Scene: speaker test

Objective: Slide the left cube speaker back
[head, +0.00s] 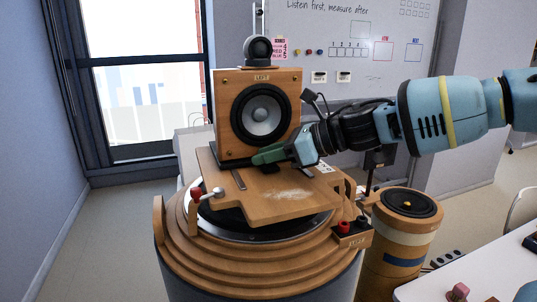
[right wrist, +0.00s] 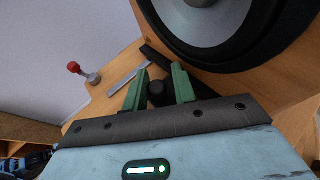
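The wooden cube speaker (head: 287,115), labelled LEFT, has a black-and-grey round cone and stands upright on the back part of a wooden board. It fills the upper right of the right wrist view (right wrist: 285,75). My right gripper (head: 256,158) is low in front of the speaker; whether it touches the speaker is unclear. In the right wrist view, its green fingers (right wrist: 159,82) are apart, with a black knob (right wrist: 157,94) between them. I cannot tell whether they touch the knob. My left gripper is not in view.
The wooden board (head: 245,205) lies over a round stepped wooden stand (head: 205,255). A red-tipped lever (head: 205,193) is at its left and a small terminal box (head: 350,236) at its right. A dark round device (head: 259,50) sits atop the speaker. A striped cylinder (head: 400,235) stands at right.

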